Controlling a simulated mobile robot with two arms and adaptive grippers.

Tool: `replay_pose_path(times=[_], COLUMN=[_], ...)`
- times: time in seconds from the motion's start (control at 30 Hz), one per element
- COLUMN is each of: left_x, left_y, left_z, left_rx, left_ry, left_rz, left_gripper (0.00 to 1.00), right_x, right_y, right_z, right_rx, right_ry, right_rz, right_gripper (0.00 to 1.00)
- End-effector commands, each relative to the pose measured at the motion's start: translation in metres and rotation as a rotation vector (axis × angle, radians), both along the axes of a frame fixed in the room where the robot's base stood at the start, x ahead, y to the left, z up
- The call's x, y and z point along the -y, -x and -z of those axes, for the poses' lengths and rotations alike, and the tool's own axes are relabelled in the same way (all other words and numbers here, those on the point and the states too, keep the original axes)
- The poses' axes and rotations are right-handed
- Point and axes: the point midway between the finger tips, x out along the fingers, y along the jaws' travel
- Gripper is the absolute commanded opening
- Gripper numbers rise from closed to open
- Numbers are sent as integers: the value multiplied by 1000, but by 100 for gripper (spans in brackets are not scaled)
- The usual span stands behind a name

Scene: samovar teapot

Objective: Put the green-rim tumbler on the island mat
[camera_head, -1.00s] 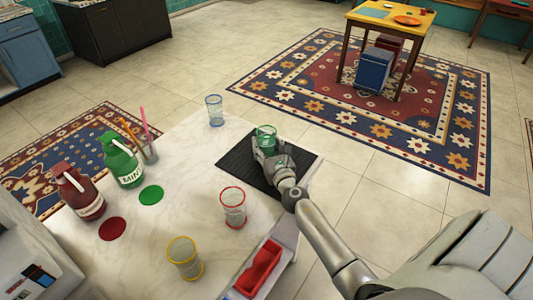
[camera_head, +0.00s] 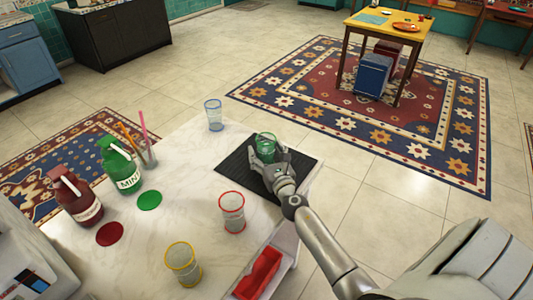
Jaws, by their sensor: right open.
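The green-rim tumbler (camera_head: 266,140) stands upright on the black island mat (camera_head: 236,171), near the mat's far middle part. My right gripper (camera_head: 268,156) is open around the near side of the tumbler, low over the mat. Its fingers hide part of the tumbler's lower body, and I cannot tell whether they touch it. My right arm reaches in from the lower right and covers part of the mat. My left gripper does not show.
A blue-rim tumbler (camera_head: 214,115), a red-rim tumbler (camera_head: 232,212) and a yellow-rim tumbler (camera_head: 183,264) stand on the white island top (camera_head: 190,185). The green bottle (camera_head: 122,165) and red bottle (camera_head: 77,196) are at left. A red object (camera_head: 259,273) lies in the front tray.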

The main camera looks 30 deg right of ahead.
Motion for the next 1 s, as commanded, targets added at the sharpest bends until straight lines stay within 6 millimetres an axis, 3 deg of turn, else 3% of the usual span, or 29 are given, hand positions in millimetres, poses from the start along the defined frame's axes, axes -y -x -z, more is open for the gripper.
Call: replay_pose_path(times=[0.17, 0.7, 1.0], left_x=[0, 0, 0], left_y=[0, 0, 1], left_z=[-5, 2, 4], left_rx=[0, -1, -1], left_ry=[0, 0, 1], left_rz=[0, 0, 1], left_gripper=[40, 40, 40], right_x=[-1, -24, -28], right_y=[4, 100, 117], right_z=[-3, -1, -4], right_rx=[-2, -2, 0], right_ry=[0, 0, 0], right_rz=[-1, 0, 0], right_gripper=[71, 71, 71])
